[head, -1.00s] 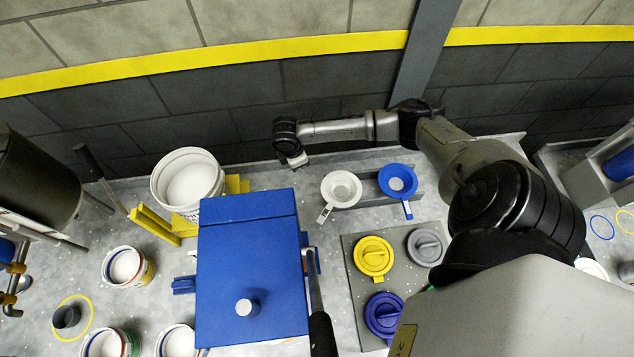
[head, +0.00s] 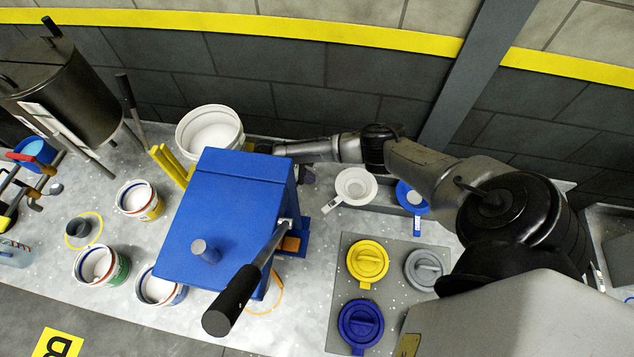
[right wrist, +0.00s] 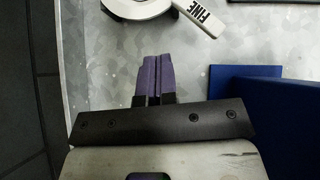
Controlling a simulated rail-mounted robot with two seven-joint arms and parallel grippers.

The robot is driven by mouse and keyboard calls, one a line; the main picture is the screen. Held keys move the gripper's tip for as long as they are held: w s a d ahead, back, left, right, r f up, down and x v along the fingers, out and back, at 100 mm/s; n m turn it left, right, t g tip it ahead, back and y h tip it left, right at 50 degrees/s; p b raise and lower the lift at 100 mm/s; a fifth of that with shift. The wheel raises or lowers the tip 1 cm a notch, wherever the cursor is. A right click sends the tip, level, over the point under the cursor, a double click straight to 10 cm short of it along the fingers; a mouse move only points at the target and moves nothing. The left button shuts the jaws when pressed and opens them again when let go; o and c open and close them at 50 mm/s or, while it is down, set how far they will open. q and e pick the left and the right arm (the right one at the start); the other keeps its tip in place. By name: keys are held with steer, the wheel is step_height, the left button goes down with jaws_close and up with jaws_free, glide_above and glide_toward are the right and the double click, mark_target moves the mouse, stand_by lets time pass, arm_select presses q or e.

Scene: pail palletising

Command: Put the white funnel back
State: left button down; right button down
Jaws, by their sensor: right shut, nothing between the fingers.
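The white funnel (head: 340,186) sits at the back of the bench on a grey rack (head: 382,208), its tab handle pointing to the front left. In the right wrist view its rim and a white tab (right wrist: 200,18) marked FINE show at the top edge. My right gripper (right wrist: 153,72) is shut and empty, its purple-grey fingers together and apart from the funnel. In the head view my right arm reaches left behind the blue machine, which partly hides the wrist. My left gripper is not in view.
A blue funnel (head: 404,194) stands right of the white one. The blue machine (head: 215,220) with its black-gripped lever is close to my right gripper. A white pail (head: 190,135) stands behind the machine.

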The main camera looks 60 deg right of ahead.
mark_target(347, 195)
steer(key=x, duration=0.7)
steer(key=shift+s+d+f, duration=0.15)
steer(key=shift+s+f, duration=0.1)
steer(key=shift+s, duration=0.05)
steer(key=shift+s+d+f, duration=0.15)
steer(key=shift+s+f, duration=0.2)
steer(key=shift+f, duration=0.05)
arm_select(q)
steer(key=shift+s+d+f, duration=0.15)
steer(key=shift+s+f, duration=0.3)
arm_select(e)
steer(key=shift+s+f, duration=0.15)
